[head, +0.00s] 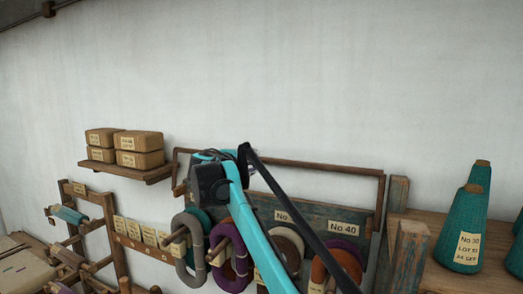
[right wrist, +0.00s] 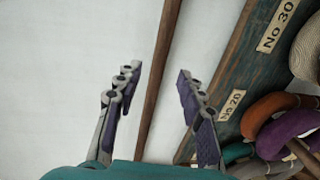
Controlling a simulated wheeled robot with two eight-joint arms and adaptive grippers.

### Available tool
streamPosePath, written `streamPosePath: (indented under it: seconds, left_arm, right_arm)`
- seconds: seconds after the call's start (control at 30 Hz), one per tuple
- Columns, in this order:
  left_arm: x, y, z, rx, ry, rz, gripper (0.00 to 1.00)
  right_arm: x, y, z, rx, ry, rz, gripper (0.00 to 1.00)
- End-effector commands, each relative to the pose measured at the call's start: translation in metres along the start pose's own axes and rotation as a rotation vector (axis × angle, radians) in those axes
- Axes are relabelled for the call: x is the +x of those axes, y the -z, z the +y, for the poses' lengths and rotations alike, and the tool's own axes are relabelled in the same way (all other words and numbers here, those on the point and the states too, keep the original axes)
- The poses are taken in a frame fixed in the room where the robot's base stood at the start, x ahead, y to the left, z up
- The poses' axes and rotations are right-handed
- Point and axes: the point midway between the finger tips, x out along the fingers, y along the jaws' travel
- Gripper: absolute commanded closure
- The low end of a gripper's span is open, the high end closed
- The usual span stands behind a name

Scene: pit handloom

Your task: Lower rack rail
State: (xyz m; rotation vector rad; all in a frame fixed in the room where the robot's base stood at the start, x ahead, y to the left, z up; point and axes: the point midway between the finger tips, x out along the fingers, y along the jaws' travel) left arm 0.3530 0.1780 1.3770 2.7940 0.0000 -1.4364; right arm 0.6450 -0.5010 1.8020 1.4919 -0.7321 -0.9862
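The rack rail (head: 310,165) is a thin brown wooden bar on side arms, standing raised against the white wall above the hank rack (head: 345,229). In the right wrist view the rail (right wrist: 157,75) runs lengthwise through the gap between my right gripper's fingers. My right gripper (right wrist: 158,73) is open, with purple pads on either side of the rail and visible space to both. I cannot tell whether the rail lies within the fingers' depth or beyond them. In the head view my teal arm reaches the rail's left part and hides the fingers. My left gripper is not in view.
Yarn hanks, such as a purple one (head: 241,262), hang on pegs below the rail. A shelf with wrapped parcels (head: 138,142) is at left. Teal yarn cones (head: 467,235) stand on a wooden shelf at right. The wall above is clear.

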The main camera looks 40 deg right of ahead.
Motion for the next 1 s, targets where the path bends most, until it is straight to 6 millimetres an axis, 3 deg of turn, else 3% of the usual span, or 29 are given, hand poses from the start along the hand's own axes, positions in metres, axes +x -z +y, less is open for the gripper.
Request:
streamPosePath:
  seconds: [0.5,0.83,0.87,1.0]
  left_arm:
    - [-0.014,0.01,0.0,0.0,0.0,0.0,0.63]
    - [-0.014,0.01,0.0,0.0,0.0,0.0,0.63]
    - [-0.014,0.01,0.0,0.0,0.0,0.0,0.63]
    - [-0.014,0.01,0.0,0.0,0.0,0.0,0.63]
  right_arm:
    - [0.07,-0.001,0.001,-0.002,-0.002,-0.001,0.61]
    - [0.076,-0.001,0.0,-0.001,-0.001,-0.001,0.61]
    - [0.076,-0.001,0.0,-0.001,-0.001,-0.001,0.63]
    - [0.076,-0.001,0.0,-0.001,-0.001,0.0,1.0]
